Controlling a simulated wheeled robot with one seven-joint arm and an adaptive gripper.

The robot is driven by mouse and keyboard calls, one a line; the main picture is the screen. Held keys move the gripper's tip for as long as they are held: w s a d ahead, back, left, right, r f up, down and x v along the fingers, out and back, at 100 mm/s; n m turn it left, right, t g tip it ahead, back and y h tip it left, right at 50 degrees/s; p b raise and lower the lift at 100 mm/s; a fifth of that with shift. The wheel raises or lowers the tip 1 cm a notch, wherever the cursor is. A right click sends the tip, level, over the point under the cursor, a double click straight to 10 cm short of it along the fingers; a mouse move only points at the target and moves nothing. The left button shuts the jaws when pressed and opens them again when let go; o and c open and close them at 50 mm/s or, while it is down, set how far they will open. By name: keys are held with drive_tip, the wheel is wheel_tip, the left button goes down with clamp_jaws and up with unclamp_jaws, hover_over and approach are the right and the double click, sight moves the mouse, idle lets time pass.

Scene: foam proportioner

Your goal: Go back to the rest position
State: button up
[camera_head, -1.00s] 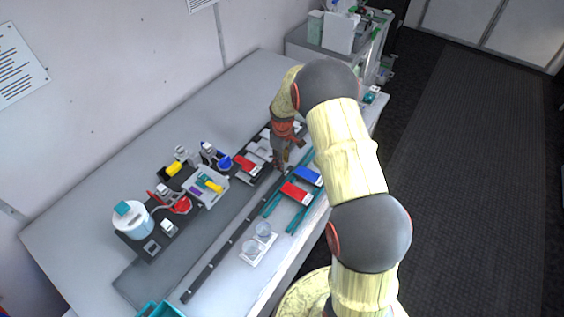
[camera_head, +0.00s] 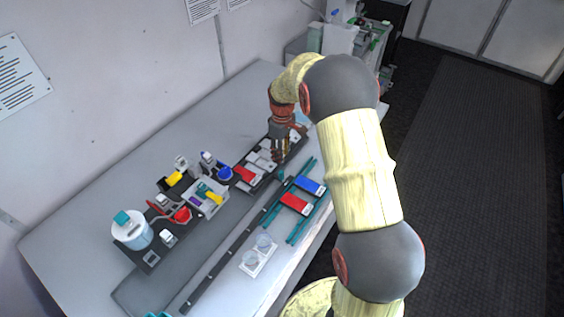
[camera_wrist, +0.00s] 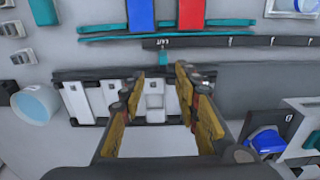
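My gripper (camera_head: 280,153) hangs over the far part of the black tray (camera_head: 252,182) on the table. In the wrist view my gripper (camera_wrist: 160,75) has its two yellow-brown fingers apart with nothing between them. Below and beyond the fingers lie white blocks (camera_wrist: 108,95) in a row. A red block (camera_head: 244,174) sits in the tray at its near end. A blue block (camera_head: 310,186) and a red block (camera_head: 295,203) lie on the teal rails (camera_head: 268,217), which also show at the top of the wrist view (camera_wrist: 110,30).
A dark rail (camera_head: 222,262) runs along the table. A clear-cup holder (camera_head: 258,256) sits near the front edge. A white pot (camera_head: 132,232), red and blue cups (camera_head: 224,173), and a grey box (camera_head: 206,197) stand at left. The table's back strip (camera_head: 130,150) is bare.

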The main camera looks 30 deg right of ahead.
drive_tip(key=shift+r, duration=0.65)
drive_tip(key=s+a+r+m+t+b, duration=0.2)
drive_tip(key=s+a+r+b, duration=0.1)
drive_tip(key=s, duration=0.7)
drive_tip(key=s+a+r+m+t+b, duration=0.1)
drive_tip(key=s+a+r+m+b, duration=0.1)
drive_tip(key=s+a+r+b, duration=0.2)
drive_tip(key=s+a+r+m+t+b, duration=0.1)
drive_tip(key=s+a+r+b, duration=0.3)
drive_tip(key=s, duration=1.3)
drive_tip(key=a+t+b, duration=0.1)
drive_tip(key=a+b, duration=0.1)
drive_tip(key=a, duration=0.1)
drive_tip(key=shift+s+a+r+m+t, duration=0.2)
drive_tip(key=shift+s+a+m+t, duration=0.1)
drive_tip(key=shift+s+a+m, duration=0.1)
drive_tip(key=shift+r, duration=0.1)
idle(0.9)
